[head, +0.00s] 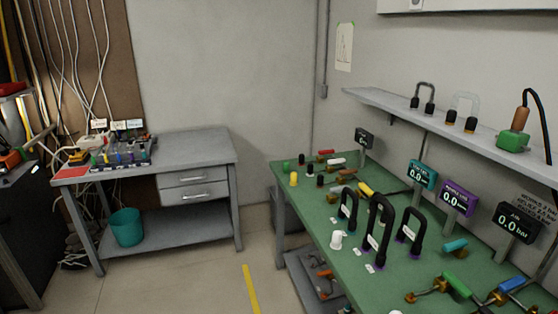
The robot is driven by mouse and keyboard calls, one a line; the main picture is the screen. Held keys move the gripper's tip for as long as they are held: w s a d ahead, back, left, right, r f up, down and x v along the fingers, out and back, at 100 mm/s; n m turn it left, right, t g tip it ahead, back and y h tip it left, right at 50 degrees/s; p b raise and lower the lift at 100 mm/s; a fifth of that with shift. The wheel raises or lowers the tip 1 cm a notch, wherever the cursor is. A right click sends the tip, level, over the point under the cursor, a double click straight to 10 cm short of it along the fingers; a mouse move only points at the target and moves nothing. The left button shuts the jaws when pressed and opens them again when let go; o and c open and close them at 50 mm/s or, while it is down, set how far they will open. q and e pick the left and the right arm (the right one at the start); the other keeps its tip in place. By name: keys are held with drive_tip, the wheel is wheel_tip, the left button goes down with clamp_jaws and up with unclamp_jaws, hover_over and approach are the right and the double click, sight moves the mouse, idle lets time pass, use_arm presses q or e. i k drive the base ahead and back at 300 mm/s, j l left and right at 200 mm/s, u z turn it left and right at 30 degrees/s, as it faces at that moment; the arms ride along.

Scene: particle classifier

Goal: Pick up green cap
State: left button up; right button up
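A small dark green cap (286,165) appears to stand on the far left part of the green-topped table (310,210). It is small in the head view, so its details are hard to tell. A yellow cap (294,180) stands just in front of it, and black caps (310,171) stand to its right. Neither of my grippers is in view.
A grey workbench (195,145) stands left, with open floor between.

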sight(286, 165)
drive_tip(key=i+j, duration=0.35)
drive_tip(key=i, duration=0.2)
drive_tip(key=i+j, duration=0.35)
drive_tip(key=i, duration=0.25)
drive_tip(key=i+j+z, duration=0.1)
drive_tip(key=i+j, duration=0.25)
drive_tip(key=i, duration=0.2)
